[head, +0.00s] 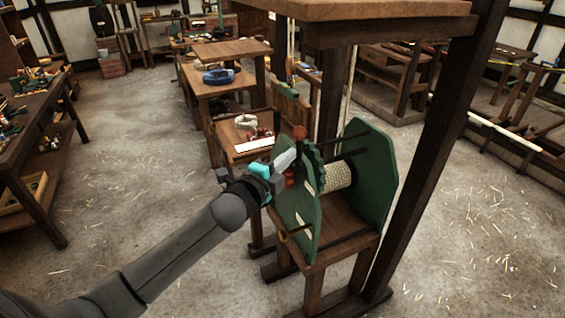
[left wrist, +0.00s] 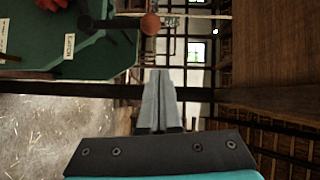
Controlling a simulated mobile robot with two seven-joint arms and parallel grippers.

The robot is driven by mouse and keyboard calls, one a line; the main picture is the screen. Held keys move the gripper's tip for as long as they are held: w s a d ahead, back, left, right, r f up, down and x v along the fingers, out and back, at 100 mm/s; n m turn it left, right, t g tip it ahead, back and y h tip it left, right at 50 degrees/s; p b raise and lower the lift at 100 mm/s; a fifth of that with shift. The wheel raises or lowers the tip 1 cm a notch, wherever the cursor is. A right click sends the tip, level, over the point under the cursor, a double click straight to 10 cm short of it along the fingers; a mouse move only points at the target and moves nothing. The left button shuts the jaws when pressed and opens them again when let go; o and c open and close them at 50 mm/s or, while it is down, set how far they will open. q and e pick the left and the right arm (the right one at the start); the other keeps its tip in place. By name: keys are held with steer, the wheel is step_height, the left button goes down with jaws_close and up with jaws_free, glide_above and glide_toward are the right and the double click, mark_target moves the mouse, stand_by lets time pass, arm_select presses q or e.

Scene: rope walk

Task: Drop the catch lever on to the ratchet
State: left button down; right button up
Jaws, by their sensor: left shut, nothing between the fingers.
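The winch has two green side plates (head: 375,172), with a rope-wound drum (head: 340,177) between them. The green toothed ratchet (head: 309,163) sits by the near plate. The catch lever shows as an orange ball knob (head: 299,132) at the plate's top; in the left wrist view its dark arm (left wrist: 108,23) ends in the knob (left wrist: 150,23). The lever seems to stand up; its contact with the ratchet is hidden. My left gripper (head: 289,155) is shut and empty, just below the knob in the head view; its fingertips (left wrist: 159,73) appear apart from it. My right gripper is out of view.
A dark post (head: 425,150) and an overhead wooden top (head: 370,10) stand close right of and above the winch. A small table (head: 225,135) with a white coil is behind. A workbench (head: 50,125) is at left. The floor (head: 120,220) at left is open.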

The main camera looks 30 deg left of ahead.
arm_select(q)
steer(key=shift+s+a, duration=0.2)
steer(key=shift+s, duration=0.85)
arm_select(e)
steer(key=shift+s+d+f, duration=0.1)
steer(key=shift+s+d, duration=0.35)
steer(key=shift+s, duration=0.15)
